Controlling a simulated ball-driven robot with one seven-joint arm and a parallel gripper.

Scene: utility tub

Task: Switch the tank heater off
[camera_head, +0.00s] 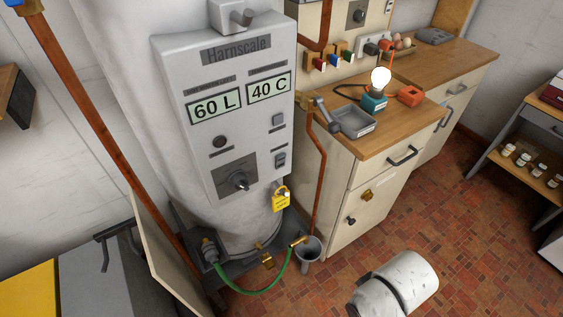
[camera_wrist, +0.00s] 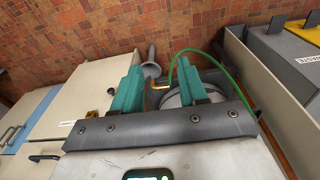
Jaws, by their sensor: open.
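The tank heater (camera_head: 180,110) is a tall white cylinder with a grey front panel (camera_head: 222,85) marked "Harnscale". Its displays read "60 L" (camera_head: 215,106) and "40 C" (camera_head: 268,90). Below them are a dark round button or lamp (camera_head: 220,141), a rotary knob (camera_head: 238,181) on a dark plate and two small switches, an upper one (camera_head: 278,120) and a lower one (camera_head: 280,160). A yellow padlock (camera_head: 281,198) hangs at the panel's lower right. My gripper (camera_wrist: 158,82) shows in the wrist view, teal fingers apart, nothing between them. The panel is not visible there.
A green hose (camera_head: 245,293) and a grey bucket or funnel (camera_head: 309,249) are at the tank's foot. A copper pipe (camera_head: 317,165) runs beside the tank. The wooden counter (camera_head: 375,147) holds a lit bulb (camera_head: 380,79) and a grey tray (camera_head: 350,122). The tiled floor (camera_head: 460,230) is open at right.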

